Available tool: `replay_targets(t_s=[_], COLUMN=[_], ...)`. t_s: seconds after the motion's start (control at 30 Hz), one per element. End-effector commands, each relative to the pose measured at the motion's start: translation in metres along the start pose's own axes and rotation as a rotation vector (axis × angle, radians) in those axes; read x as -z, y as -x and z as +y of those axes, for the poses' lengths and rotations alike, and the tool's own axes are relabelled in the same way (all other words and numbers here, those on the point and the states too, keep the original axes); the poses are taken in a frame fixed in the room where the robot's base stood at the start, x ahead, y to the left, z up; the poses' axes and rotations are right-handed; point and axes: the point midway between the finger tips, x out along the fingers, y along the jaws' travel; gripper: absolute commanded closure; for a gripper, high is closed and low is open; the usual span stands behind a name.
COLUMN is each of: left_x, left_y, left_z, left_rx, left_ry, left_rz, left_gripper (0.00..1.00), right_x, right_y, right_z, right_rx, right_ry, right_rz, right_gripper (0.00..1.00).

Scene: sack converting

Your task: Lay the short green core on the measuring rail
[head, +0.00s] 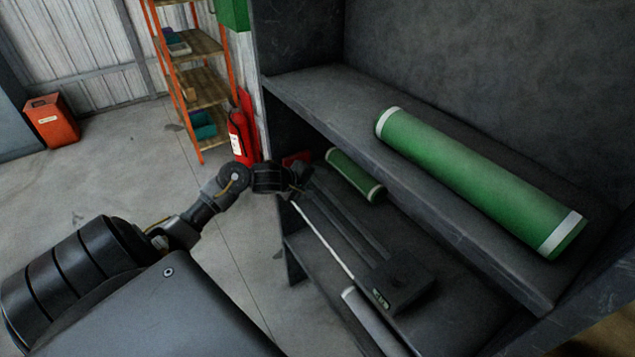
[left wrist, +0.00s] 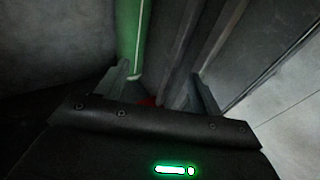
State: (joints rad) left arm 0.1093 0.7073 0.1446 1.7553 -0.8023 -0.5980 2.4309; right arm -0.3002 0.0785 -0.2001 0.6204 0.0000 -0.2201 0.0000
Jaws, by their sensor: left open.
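The short green core (head: 355,174), a green tube with pale end bands, lies on the lower shelf, beside and behind the measuring rail. The measuring rail (head: 346,228) is a long dark channel with a pale front edge and a display box (head: 397,283) at its near end. My left gripper (head: 301,178) is at the rail's far end, left of the core. In the left wrist view its two fingers (left wrist: 160,82) are apart with nothing held between them. A green tube (left wrist: 130,32), apparently the short core, shows there beyond the left finger. My right gripper is out of view.
A long green core (head: 480,180) lies on the upper shelf (head: 345,98), which overhangs the lower one. A pale grey tube (head: 372,322) lies in front of the rail. A fire extinguisher (head: 240,132) and orange rack (head: 190,80) stand behind. Open floor lies left.

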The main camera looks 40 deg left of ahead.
Motion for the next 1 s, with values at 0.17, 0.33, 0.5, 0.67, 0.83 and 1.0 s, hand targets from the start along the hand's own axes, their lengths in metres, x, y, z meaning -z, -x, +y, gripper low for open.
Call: replay_targets(t_s=[0.17, 0.33, 0.5, 0.67, 0.83, 1.0], left_x=[-0.003, -0.006, -0.007, -0.007, -0.007, -0.007], left_y=[0.034, 0.067, 0.089, 0.099, 0.1, 0.1], left_z=[-0.004, 0.002, 0.005, 0.005, 0.005, 0.005], left_rx=[0.016, 0.005, -0.002, -0.005, -0.006, -0.007], left_ry=[-0.01, -0.013, -0.012, -0.01, -0.01, -0.009], left_rz=[-0.002, -0.005, -0.005, -0.005, -0.005, -0.004], left_gripper=[0.18, 0.18, 0.18, 0.18, 0.18, 0.18], right_x=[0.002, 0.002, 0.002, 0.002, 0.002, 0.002], right_y=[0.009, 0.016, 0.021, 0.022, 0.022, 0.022], right_z=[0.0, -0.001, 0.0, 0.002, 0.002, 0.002], right_rx=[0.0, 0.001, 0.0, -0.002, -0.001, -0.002], right_ry=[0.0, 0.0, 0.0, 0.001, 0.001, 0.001], right_rz=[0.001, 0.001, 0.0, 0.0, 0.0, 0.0], right_gripper=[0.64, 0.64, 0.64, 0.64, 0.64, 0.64])
